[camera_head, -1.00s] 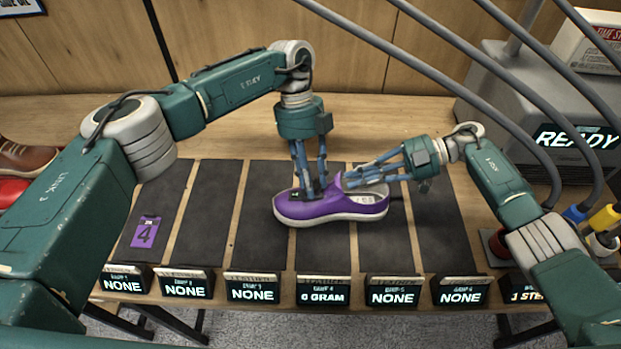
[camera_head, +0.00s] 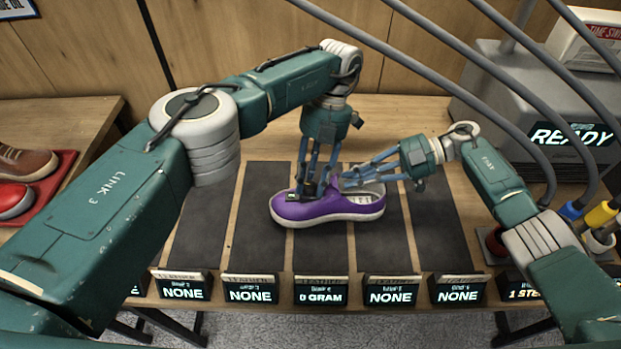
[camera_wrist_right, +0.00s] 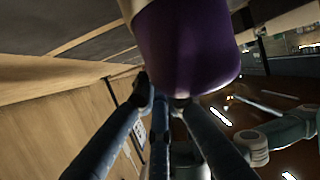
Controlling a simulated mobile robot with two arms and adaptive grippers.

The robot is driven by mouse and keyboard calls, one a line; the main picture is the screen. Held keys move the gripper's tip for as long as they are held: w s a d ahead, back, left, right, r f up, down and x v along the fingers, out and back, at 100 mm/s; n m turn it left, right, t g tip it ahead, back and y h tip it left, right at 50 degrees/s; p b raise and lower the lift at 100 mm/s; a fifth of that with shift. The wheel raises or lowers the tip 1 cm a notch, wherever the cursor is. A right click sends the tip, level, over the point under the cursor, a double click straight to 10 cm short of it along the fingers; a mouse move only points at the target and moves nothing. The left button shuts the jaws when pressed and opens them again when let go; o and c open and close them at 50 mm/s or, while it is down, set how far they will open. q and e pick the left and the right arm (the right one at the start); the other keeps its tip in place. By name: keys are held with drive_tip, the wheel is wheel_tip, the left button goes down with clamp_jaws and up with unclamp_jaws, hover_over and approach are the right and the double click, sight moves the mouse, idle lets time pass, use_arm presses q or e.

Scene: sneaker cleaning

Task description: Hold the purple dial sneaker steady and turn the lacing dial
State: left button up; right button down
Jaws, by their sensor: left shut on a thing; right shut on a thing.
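The purple sneaker (camera_head: 345,209) with a white sole lies on the dark mats of the table in the head view, toe to the left. My left gripper (camera_head: 307,189) comes down from above with its fingers shut at the small dark lacing dial on top of the shoe; the fingers largely hide the dial. My right gripper (camera_head: 352,180) comes in from the right and is shut on the sneaker's upper edge near the opening. In the right wrist view the purple upper (camera_wrist_right: 185,50) fills the top, with the fingertips (camera_wrist_right: 165,100) against its edge.
A row of lit signs (camera_head: 320,292) stands along the table's front edge. A grey machine reading READY (camera_head: 575,138) stands at the back right, with hoses crossing above. A red tray (camera_head: 50,185) with other shoes is at the left. The mats beside the sneaker are clear.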

use_arm(q)
drive_tip(key=shift+s+d+m+t+y, duration=0.15)
drive_tip(key=shift+m+t+y, duration=0.3)
drive_tip(key=shift+m, duration=1.25)
drive_tip(key=o, duration=1.1)
drive_tip(key=v, duration=0.6)
drive_tip(key=shift+r, duration=0.2)
drive_tip(key=shift+w+d+r, duration=0.1)
drive_tip(key=shift+w+r, duration=0.1)
drive_tip(key=shift+r, duration=0.3)
